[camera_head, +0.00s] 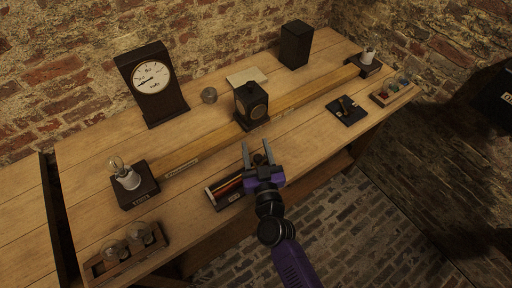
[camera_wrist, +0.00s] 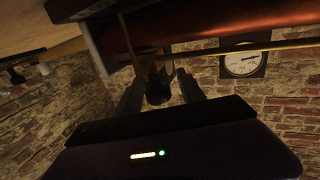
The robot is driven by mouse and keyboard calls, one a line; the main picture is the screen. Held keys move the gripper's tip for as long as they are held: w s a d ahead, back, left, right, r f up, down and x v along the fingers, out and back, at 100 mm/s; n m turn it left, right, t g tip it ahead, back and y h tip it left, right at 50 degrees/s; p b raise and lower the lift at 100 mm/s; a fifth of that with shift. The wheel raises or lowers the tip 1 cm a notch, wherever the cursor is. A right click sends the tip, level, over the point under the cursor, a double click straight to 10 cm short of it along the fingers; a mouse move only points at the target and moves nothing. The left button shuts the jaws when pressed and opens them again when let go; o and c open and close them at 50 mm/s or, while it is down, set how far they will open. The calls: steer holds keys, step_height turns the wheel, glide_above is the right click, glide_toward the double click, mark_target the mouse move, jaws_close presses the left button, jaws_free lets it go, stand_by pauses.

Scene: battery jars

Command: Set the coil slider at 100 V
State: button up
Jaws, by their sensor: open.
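The coil (camera_head: 228,187) lies in a dark tray near the table's front edge, partly hidden by my gripper; it shows as a copper-coloured cylinder (camera_wrist: 200,22) in the wrist view. A brass rod (camera_wrist: 225,49) runs along it. The dark slider knob (camera_wrist: 157,88) hangs on the rod between my fingers, and shows small in the head view (camera_head: 258,159). My gripper (camera_head: 256,147) is open around the knob; contact cannot be told. The round white dial (camera_head: 151,77) stands in a dark case at the back left, also in the wrist view (camera_wrist: 242,63); its numbers are unreadable.
A long wooden rail (camera_head: 290,100) crosses the table with a dark box instrument (camera_head: 252,105) on it. A lamp (camera_head: 130,180) stands left, a rack of bulbs (camera_head: 127,250) front left. A black switch plate (camera_head: 346,110) lies right. Bare tabletop lies right of my gripper.

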jaws_close()
stand_by(1.3)
